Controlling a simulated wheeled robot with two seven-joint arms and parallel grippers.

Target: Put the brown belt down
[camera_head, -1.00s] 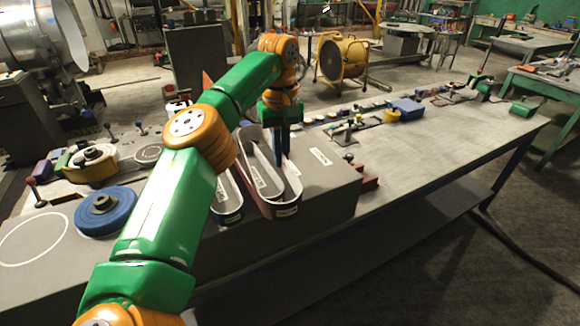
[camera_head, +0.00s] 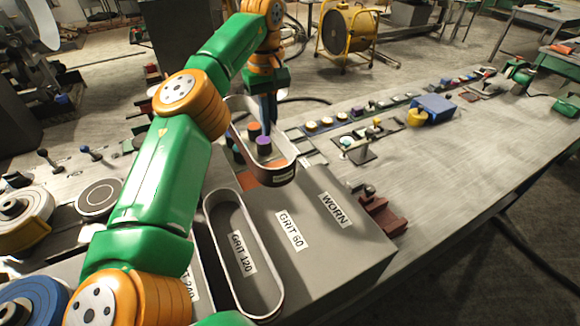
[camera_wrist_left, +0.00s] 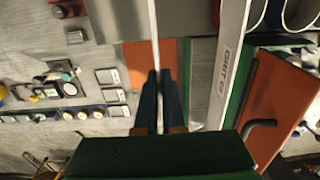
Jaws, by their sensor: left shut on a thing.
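The brown belt (camera_head: 277,178) is a long upright loop with a pale inside and a small label on its rounded near end. My left gripper (camera_head: 268,122) is shut on it, pointing down at the loop. The belt appears just beyond the far edge of the grey block (camera_head: 330,262); whether it touches anything below is unclear. In the left wrist view, the fingers (camera_wrist_left: 159,98) pinch the belt's thin pale edge (camera_wrist_left: 153,40), and a wider band marked GRIT (camera_wrist_left: 223,75) runs along their right. My right gripper is not in view.
The block has labels WORN (camera_head: 336,209), GRIT 60 (camera_head: 291,229) and GRIT 120 (camera_head: 242,253). Another belt loop (camera_head: 272,308) stands around GRIT 120. The WORN and GRIT 60 places look bare. A dark red clamp (camera_head: 383,216) sits by the block's right end.

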